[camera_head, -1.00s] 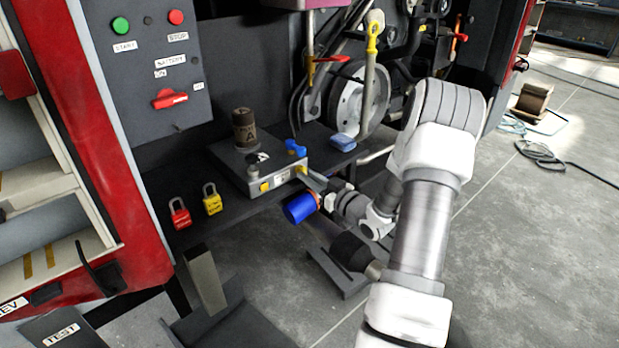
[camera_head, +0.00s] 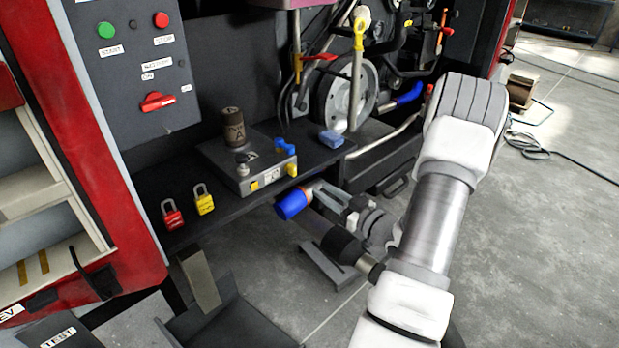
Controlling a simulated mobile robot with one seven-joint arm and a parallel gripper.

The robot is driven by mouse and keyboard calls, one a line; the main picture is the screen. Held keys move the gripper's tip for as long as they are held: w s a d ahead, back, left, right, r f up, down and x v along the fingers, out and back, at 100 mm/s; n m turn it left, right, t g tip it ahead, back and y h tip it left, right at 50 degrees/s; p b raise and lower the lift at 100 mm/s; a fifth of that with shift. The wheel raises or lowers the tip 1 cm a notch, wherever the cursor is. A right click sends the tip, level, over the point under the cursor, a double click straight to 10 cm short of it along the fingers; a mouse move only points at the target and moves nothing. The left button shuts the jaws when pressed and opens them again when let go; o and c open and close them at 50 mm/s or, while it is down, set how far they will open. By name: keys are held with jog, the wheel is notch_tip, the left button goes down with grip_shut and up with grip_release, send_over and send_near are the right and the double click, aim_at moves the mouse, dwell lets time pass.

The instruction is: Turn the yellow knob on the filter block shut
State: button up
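The filter block (camera_head: 243,170) is a dark, flat box with a light front face, standing on the dark shelf. A small yellow knob (camera_head: 254,186) shows at the left of that face. Another small yellow part (camera_head: 291,169) is at its right end, below a blue knob (camera_head: 285,147). Which of the two the task means, and how either is turned, I cannot tell. My gripper (camera_head: 317,194) is right of and below the block's right end, apart from it. Its grey fingers look spread, with no knob between them. A blue cylinder with an orange ring (camera_head: 291,204) is close to the fingertips.
A brown canister marked A (camera_head: 234,127) stands on the block. A blue pad (camera_head: 331,138) lies on the shelf.

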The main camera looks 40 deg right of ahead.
jog(key=s+d, duration=0.1)
jog(key=s, duration=0.6)
jog(key=shift+p, duration=0.45)
